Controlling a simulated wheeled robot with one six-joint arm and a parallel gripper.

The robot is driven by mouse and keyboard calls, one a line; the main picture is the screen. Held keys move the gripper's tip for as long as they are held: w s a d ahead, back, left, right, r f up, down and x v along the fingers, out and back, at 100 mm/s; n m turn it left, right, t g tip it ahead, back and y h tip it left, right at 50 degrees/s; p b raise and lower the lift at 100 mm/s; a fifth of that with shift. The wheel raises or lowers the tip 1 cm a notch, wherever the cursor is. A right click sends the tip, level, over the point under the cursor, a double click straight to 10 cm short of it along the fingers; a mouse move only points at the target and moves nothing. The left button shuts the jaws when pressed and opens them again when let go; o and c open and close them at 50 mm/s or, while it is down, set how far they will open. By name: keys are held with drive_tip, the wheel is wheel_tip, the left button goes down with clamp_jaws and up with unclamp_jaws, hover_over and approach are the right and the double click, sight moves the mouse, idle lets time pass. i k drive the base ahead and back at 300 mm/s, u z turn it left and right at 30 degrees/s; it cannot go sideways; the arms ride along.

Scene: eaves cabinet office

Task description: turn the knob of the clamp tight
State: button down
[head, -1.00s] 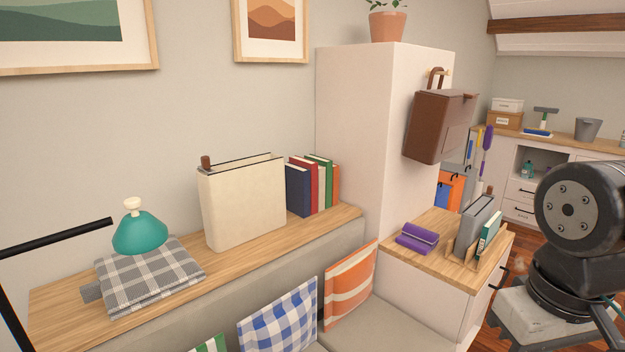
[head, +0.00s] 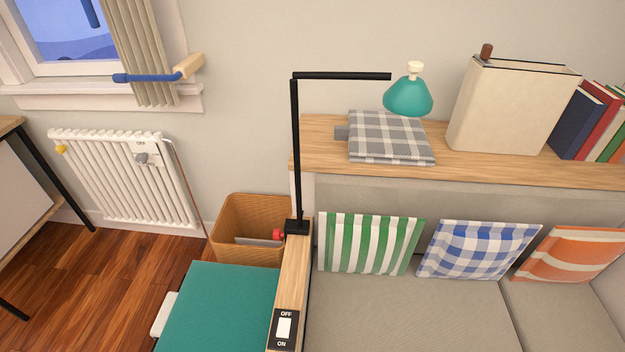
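A black lamp base (head: 297,227), which looks like the clamp, sits at the far end of the wooden armrest (head: 292,275) in the head view. A small red round piece (head: 278,234), probably its knob, shows just left of the base, over or in front of the wicker basket. It is too small to tell how tight it is. A black post and bar (head: 296,150) rise from the base to a teal lampshade (head: 408,97), above the shelf. My gripper is not in view.
The basket (head: 238,215) stands behind a teal seat or lid (head: 218,305). An OFF/ON switch (head: 284,327) is on the near armrest. A sofa with cushions (head: 478,250) lies right, a white radiator (head: 125,180) left. Wooden floor (head: 90,290) is clear at lower left.

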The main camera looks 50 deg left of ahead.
sight(277, 233)
drive_tip(key=z, duration=0.3)
drive_tip(key=k, duration=1.2)
drive_tip(key=u, duration=1.75)
drive_tip(key=i, duration=0.5)
drive_tip(key=z, duration=0.05)
